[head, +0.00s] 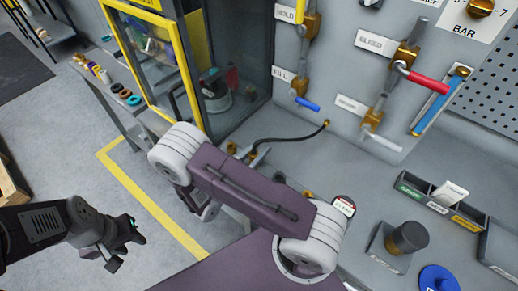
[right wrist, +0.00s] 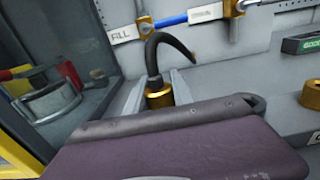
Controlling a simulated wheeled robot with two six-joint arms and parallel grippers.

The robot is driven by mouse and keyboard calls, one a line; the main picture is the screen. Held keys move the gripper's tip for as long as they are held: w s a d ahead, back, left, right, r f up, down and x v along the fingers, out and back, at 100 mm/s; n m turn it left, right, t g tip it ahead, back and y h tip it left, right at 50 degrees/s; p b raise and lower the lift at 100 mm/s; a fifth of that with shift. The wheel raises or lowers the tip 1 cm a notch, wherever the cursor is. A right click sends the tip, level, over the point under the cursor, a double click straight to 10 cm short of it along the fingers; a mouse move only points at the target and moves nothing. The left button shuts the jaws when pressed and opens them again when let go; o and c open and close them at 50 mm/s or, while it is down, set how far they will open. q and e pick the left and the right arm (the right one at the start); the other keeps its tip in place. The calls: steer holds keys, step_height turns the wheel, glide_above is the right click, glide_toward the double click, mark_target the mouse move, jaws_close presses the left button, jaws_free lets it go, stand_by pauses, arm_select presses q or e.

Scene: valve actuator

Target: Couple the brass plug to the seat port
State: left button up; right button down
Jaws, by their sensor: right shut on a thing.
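The brass plug (right wrist: 158,97) shows in the right wrist view at the end of a curved black hose (right wrist: 168,42). Grey fingers of my right gripper (right wrist: 158,84) stand on both sides of it, shut on it. In the head view my purple right arm covers most of this gripper; the hose (head: 290,138) runs from the panel down to brass parts beside the arm. A brass fitting (right wrist: 312,93) is at the right edge of the wrist view; I cannot tell whether it is the seat port. My left gripper (head: 126,250) is open and empty over the floor.
The grey panel carries valves with red (head: 428,81) and blue (head: 307,104) handles. A yellow-framed glass cabinet (head: 152,55) stands behind my arm. A labelled tray (head: 440,203), a black knob (head: 408,237) and a blue disc (head: 437,279) are on the bench at right.

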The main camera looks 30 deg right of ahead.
mark_target(251, 159)
steer(key=c, duration=1)
jaws_free()
steer(key=b+v, duration=0.1)
steer(key=v, duration=0.7)
steer(key=shift+s+a+f+b, duration=0.1)
steer(key=shift+a+b, duration=0.15)
steer(key=shift+b, duration=0.05)
steer(key=shift+s+a, duration=0.15)
steer(key=shift+a, duration=0.1)
